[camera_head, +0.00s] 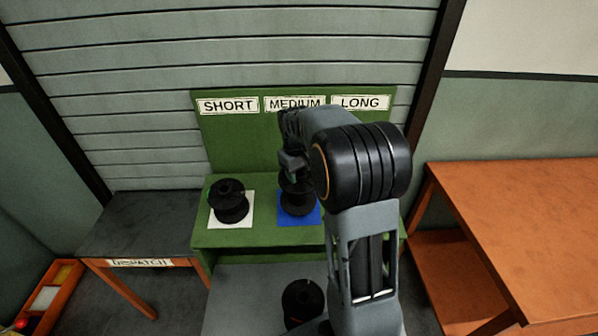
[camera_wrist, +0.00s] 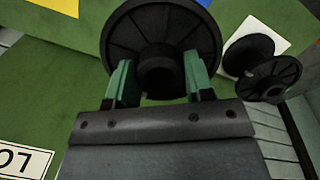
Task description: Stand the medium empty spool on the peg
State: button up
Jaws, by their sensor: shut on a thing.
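The black medium spool (camera_head: 298,197) is at the blue square (camera_head: 299,219) under the MEDIUM sign (camera_head: 295,104). My gripper (camera_head: 292,172) is over it, partly hidden by my own arm. In the wrist view, the green fingers of my gripper (camera_wrist: 158,88) are shut on the middle of this spool (camera_wrist: 160,30), one finger on each side. I cannot tell whether the spool rests on the square or hangs just above it. I cannot make out a peg in either view.
Another black spool (camera_head: 231,202) stands on a white square under the SHORT sign (camera_head: 228,106). The dispatch table (camera_head: 145,230) at left looks bare. An orange table (camera_head: 520,220) stands at right.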

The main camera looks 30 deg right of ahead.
jog(key=shift+w+d+f+b, duration=0.1)
jog(key=shift+w+f+b, duration=0.1)
jog(key=shift+f+b, duration=0.55)
jog(key=shift+w+d+f+b, duration=0.15)
jog(key=shift+f+b, duration=0.2)
jog(key=shift+f, duration=0.8)
jog(key=o, duration=1.4)
jog(key=shift+a, duration=0.1)
jog(key=shift+o, duration=0.2)
notch_tip(320, 180, up, 14)
jog(key=a, duration=0.1)
jog(key=shift+s+a, duration=0.15)
jog(key=shift+s, duration=0.2)
jog(key=shift+f, duration=0.15)
